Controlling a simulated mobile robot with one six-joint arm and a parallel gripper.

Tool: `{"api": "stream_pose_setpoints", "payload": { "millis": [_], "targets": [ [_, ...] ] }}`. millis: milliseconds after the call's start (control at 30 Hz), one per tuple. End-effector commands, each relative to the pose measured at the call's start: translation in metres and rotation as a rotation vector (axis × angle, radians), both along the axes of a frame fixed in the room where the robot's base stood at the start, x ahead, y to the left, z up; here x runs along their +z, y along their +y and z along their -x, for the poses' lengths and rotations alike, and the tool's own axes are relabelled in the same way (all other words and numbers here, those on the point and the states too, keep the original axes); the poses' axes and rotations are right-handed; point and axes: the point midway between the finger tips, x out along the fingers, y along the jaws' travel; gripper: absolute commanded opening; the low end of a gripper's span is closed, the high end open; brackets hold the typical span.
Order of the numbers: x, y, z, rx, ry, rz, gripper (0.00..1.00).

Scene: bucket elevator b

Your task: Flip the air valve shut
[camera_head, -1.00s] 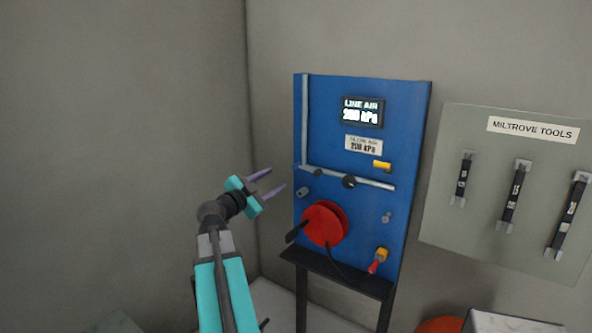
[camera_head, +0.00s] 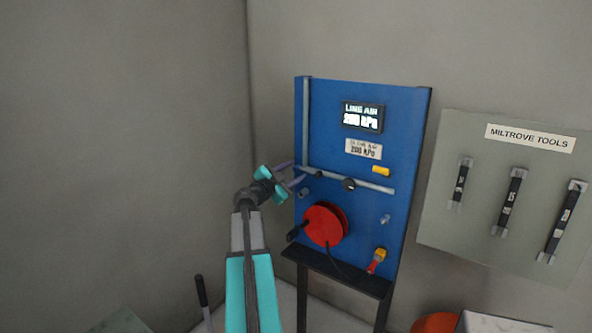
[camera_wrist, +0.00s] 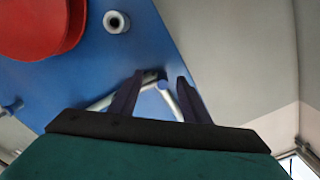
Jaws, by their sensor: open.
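A blue panel (camera_head: 345,150) stands against the wall and carries a grey pipe (camera_head: 376,186) with black fittings (camera_head: 348,184). A small yellow handle (camera_head: 381,171) sits just above the pipe's right part; it looks like the air valve's lever, but I cannot be sure. My gripper (camera_head: 298,171) is open and empty at the panel's left edge, near the pipe's bend and left of the yellow handle. In the wrist view my gripper (camera_wrist: 160,77) has the pipe's bend (camera_wrist: 150,80) showing between and beyond its fingers. I cannot tell whether they touch it. The yellow handle is not visible there.
A red hose reel (camera_head: 325,224) is below the pipe, with a yellow and red hose end (camera_head: 377,260) at lower right. The line air display (camera_head: 362,116) reads about 200 kPa. A grey tool board (camera_head: 500,200) hangs on the right.

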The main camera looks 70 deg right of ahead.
Motion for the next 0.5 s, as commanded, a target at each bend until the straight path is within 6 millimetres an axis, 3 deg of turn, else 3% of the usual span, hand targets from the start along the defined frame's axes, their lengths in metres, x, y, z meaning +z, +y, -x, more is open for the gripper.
{"api": "stream_pose_setpoints", "payload": {
  "millis": [367, 500],
  "targets": [
    [-0.0006, -0.0044, 0.0021, -0.001, 0.0, -0.001, 0.43],
    [-0.0005, -0.0044, 0.0024, -0.001, 0.0, 0.0, 0.23]
  ]
}}
